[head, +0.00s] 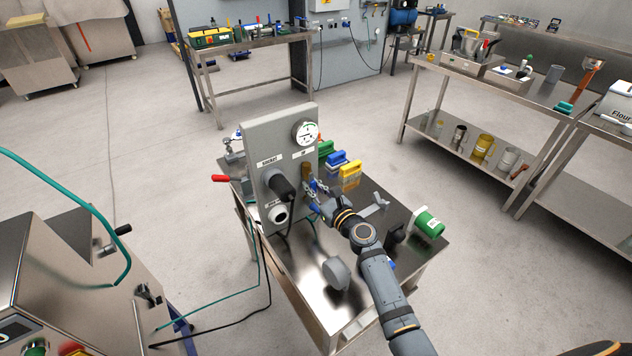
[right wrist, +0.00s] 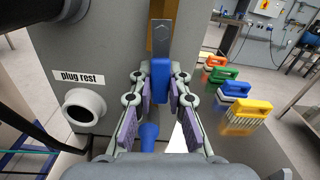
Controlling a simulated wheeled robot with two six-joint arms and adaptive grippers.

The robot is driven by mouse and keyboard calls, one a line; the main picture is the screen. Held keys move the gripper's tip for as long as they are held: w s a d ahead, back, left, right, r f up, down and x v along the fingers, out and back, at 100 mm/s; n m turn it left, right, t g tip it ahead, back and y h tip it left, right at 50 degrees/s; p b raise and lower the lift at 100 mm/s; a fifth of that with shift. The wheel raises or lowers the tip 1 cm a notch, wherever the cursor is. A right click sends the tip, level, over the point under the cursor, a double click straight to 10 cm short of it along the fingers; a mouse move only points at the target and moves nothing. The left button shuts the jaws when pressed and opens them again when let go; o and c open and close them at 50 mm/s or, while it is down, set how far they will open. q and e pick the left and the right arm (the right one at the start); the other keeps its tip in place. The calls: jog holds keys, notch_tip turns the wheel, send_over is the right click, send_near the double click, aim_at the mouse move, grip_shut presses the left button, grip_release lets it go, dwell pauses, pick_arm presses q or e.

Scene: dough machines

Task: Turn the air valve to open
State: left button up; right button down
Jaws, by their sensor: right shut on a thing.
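The air valve sits on the grey panel (head: 255,135) under the dial gauge (head: 306,133). Its brass body (head: 307,171) shows in the head view, and in the right wrist view a metal lever with a blue grip (right wrist: 161,80) hangs down in front of the brass. My right gripper (head: 313,188) is at the valve. In the right wrist view its two fingers (right wrist: 160,85) are shut on the blue grip, one on each side. The lever points roughly downward there. The fingers partly hide the valve in the head view. My left gripper is not in view.
A black plug (head: 282,186) and a white plug rest (right wrist: 84,106) are on the panel left of the valve. Several colored brushes (right wrist: 240,112) stand right of it.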

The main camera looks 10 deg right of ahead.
jog(key=shift+s+a+f+m, duration=0.15)
jog(key=shift+a+m, duration=0.1)
jog(key=shift+m, duration=0.25)
jog(key=shift+p, duration=0.3)
jog(key=c, duration=1.3)
grip_release()
jog(key=shift+s+d, duration=0.15)
jog(key=shift+s, duration=0.25)
jog(key=v, duration=1.1)
jog(key=shift+s, duration=0.1)
